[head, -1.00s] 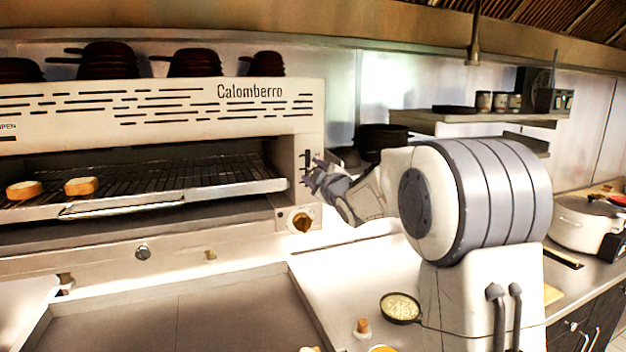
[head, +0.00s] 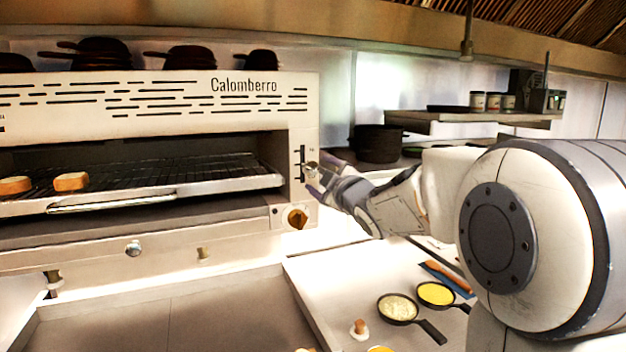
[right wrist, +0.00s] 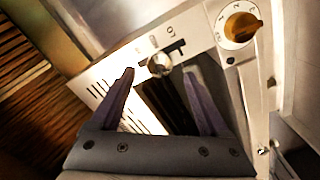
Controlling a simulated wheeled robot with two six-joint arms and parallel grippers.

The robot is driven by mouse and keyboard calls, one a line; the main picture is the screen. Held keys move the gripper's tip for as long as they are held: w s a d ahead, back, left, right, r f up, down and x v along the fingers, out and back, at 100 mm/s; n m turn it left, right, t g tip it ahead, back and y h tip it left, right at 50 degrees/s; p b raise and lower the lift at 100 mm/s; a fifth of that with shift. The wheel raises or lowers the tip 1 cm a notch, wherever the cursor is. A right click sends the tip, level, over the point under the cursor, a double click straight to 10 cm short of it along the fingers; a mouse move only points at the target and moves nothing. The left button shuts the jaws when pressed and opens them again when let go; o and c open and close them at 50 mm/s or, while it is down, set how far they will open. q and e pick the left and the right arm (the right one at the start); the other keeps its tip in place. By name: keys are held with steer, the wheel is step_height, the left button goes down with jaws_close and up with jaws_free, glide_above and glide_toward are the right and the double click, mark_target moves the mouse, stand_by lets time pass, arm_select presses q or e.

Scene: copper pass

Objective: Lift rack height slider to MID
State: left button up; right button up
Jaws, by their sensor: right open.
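The rack height slider is a round silver knob (right wrist: 160,65) on a dark slot in the pale front panel of the toaster oven (head: 245,115). In the head view the slot (head: 299,160) shows on the right end of the oven, with tiny marks I cannot read. My right gripper (head: 318,180) is at that panel. In the right wrist view it (right wrist: 159,76) is open, with the knob showing between and just past its fingertips. I cannot tell whether a finger touches it. My left gripper is out of view.
An orange dial (head: 298,218) sits below the slider. Bread slices (head: 71,181) lie on the oven's wire rack (head: 200,172). Small pans (head: 398,307) stand on the counter at lower right. Dark pots (head: 378,143) stand behind my right forearm.

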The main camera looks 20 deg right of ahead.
steer(key=s, duration=0.2)
steer(key=shift+s, duration=0.3)
steer(key=s+a+f+m+g+y, duration=0.1)
steer(key=s+a+f+m+g, duration=0.1)
steer(key=s+a+f+g, duration=0.4)
steer(key=s+a+f+m+g, duration=0.2)
steer(key=s+a+f, duration=0.1)
steer(key=a+f, duration=0.7)
steer(key=s+a+f+g, duration=0.1)
steer(key=s+f+g, duration=0.2)
steer(key=s, duration=0.6)
steer(key=s+a+f+g, duration=0.2)
steer(key=s+f, duration=0.3)
steer(key=s, duration=0.4)
steer(key=s+a+f+g, duration=0.2)
steer(key=s+f+g, duration=0.3)
steer(key=s, duration=0.4)
steer(key=shift+s+h, duration=0.2)
steer(key=shift+h, duration=0.1)
